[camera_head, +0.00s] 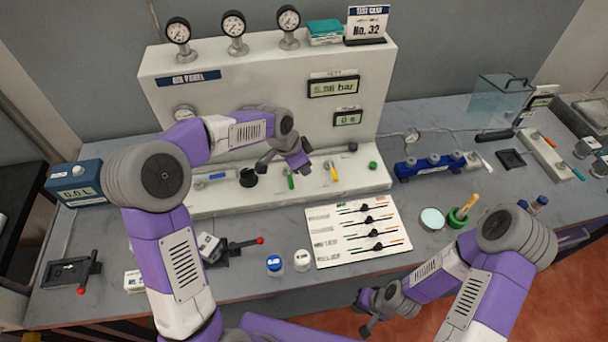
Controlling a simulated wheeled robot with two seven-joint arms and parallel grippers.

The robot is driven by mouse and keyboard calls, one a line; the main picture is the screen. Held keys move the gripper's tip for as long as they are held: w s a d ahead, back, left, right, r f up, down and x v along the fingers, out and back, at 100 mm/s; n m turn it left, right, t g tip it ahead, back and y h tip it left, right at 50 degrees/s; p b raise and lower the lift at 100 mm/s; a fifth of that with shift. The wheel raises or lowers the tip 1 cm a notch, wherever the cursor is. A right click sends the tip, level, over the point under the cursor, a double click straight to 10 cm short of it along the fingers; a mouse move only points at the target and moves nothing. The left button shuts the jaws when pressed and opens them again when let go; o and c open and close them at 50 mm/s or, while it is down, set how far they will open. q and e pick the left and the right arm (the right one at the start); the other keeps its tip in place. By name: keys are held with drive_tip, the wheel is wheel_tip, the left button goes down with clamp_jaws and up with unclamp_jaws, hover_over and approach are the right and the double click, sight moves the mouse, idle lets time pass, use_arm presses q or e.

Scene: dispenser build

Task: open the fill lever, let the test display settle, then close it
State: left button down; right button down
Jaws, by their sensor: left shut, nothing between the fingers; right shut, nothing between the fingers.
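The white panel carries a row of small levers: one with a blue handle (214,177), one with a green handle (291,181) and one with a yellow handle (334,173). Their labels are too small to read, so I cannot tell which is the fill lever. The upper display (334,87) seems to read 5.96 bar; a smaller display (348,118) below reads about 0 s. My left gripper (264,162) is shut and empty, in front of the panel near the green lever; contact is unclear. My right gripper (368,327) is shut and empty, low at the table's front edge.
A card with lever drawings (330,240) lies before the panel. Red-tipped levers on black bases (70,271) stand at the front left.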

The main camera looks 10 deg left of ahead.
use_arm(q)
drive_tip(key=v, duration=0.5)
drive_tip(key=shift+a+r, duration=0.15)
drive_tip(key=shift+r, duration=0.05)
